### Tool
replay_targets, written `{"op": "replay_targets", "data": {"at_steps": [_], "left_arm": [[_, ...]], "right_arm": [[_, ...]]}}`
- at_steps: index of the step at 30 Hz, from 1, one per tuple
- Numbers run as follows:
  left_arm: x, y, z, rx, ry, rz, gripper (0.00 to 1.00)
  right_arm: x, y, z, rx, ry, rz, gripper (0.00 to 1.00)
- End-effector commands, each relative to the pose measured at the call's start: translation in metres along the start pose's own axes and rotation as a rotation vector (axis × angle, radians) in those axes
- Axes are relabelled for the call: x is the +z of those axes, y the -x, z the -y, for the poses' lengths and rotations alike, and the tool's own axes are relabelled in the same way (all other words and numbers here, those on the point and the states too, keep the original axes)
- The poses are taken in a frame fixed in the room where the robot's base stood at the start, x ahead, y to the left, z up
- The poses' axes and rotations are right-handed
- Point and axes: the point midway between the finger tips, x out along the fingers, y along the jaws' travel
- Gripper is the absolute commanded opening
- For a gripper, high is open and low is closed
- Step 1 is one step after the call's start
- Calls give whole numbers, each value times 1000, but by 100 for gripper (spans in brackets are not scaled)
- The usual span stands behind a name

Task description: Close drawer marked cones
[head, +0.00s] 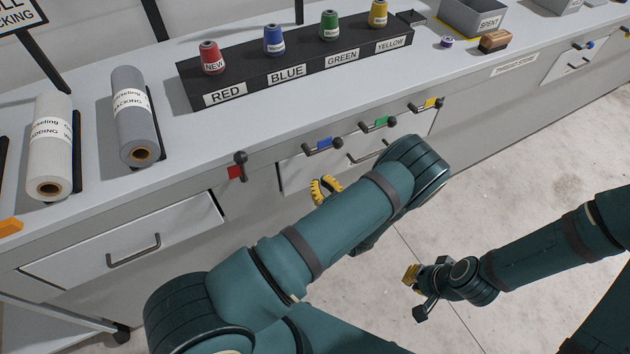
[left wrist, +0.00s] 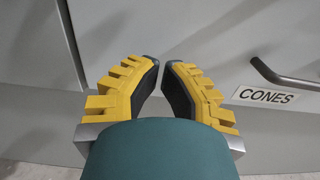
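The drawer marked cones has a pale front (head: 296,172) below the lever row in the head view. My left arm hides part of it, and its dark bar handle (head: 368,155) shows just above the arm. In the left wrist view, the CONES label (left wrist: 265,96) and the handle (left wrist: 285,78) are right of my fingers. I cannot tell how far the drawer stands out. My left gripper (head: 325,188), also in the left wrist view (left wrist: 161,66), is empty, with a narrow gap between its yellow fingers, beside the drawer's left part. My right gripper (head: 411,277) hangs low over the floor.
Another drawer (head: 128,250) is at left. Thread cones stand on a black rack (head: 262,92). The floor (head: 545,140) at right is clear.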

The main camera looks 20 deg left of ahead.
Motion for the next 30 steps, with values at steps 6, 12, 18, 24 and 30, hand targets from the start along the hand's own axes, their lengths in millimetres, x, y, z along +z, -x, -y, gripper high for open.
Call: {"op": "replay_targets", "data": {"at_steps": [6, 12, 18, 24, 30], "left_arm": [[0, 51, 1, -4, -1, -2, 0], [0, 85, 0, -3, -1, -3, 0], [-1, 100, 0, -1, 0, -2, 0], [-1, 102, 0, -1, -1, -3, 0], [-8, 97, -23, 109, -5, -81, 0]], "right_arm": [[0, 7, 3, 0, -1, 2, 0], [1, 10, 4, 0, -1, 5, 0], [1, 11, 4, 0, -1, 5, 0], [1, 11, 4, 0, -1, 5, 0], [1, 11, 4, 0, -1, 6, 0]]}}
